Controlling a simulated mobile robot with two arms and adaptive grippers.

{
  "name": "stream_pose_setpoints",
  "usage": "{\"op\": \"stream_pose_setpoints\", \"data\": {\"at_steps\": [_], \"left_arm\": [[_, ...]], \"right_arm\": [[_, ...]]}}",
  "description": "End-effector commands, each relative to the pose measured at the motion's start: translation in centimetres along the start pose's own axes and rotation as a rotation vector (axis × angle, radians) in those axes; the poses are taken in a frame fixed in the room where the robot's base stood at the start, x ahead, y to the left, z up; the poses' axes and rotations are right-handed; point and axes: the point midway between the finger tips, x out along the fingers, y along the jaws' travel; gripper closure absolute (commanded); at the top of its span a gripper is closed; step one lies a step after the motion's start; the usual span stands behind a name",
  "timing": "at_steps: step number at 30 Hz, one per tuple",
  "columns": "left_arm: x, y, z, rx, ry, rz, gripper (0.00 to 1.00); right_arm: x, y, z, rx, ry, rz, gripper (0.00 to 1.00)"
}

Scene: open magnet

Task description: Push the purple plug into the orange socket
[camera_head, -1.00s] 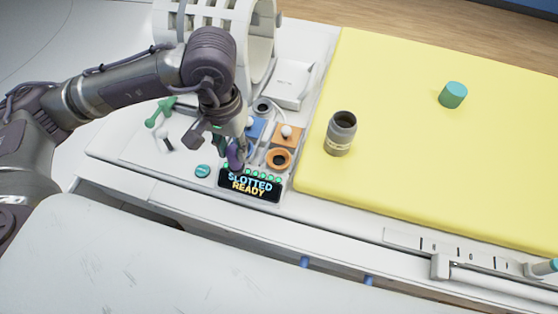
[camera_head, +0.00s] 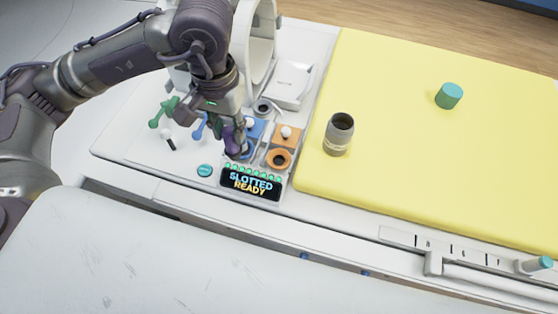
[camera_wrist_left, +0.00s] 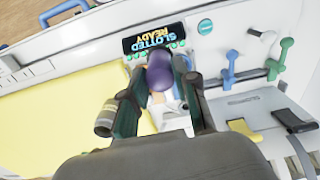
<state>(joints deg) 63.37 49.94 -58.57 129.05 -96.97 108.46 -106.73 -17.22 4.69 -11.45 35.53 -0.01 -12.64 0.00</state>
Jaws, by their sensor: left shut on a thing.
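The purple plug (camera_wrist_left: 160,72) is between the fingers of my left gripper (camera_wrist_left: 168,100), which is shut on it. In the head view the purple plug (camera_head: 231,137) hangs over the panel, just left of the orange socket. The orange socket (camera_head: 279,159) is a ring on the panel, beside an orange block (camera_head: 288,138) with a white knob. The plug is apart from the socket in the head view. In the left wrist view the plug and fingers hide most of the socket area. My right gripper is not in view.
A display (camera_head: 250,184) reads "SLOTTED READY". A blue block (camera_head: 254,128), a blue plug (camera_head: 200,127), a green plug (camera_head: 163,112) and a teal button (camera_head: 205,170) are around. A grey jar (camera_head: 338,135) and a teal cylinder (camera_head: 449,95) stand on the yellow pad (camera_head: 420,160).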

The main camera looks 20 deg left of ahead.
Motion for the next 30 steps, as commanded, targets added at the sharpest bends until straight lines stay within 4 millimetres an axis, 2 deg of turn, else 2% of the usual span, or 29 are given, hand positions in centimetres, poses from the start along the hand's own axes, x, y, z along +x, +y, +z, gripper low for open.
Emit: {"op": "stream_pose_setpoints", "data": {"at_steps": [5, 30], "left_arm": [[0.2, 0.5, -0.6, 0.0, 0.0, 0.001, 1.0], [0.2, 5.9, -7.0, 0.0, 0.001, 0.001, 1.0]], "right_arm": [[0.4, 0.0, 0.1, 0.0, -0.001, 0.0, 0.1], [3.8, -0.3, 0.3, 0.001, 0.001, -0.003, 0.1]]}}
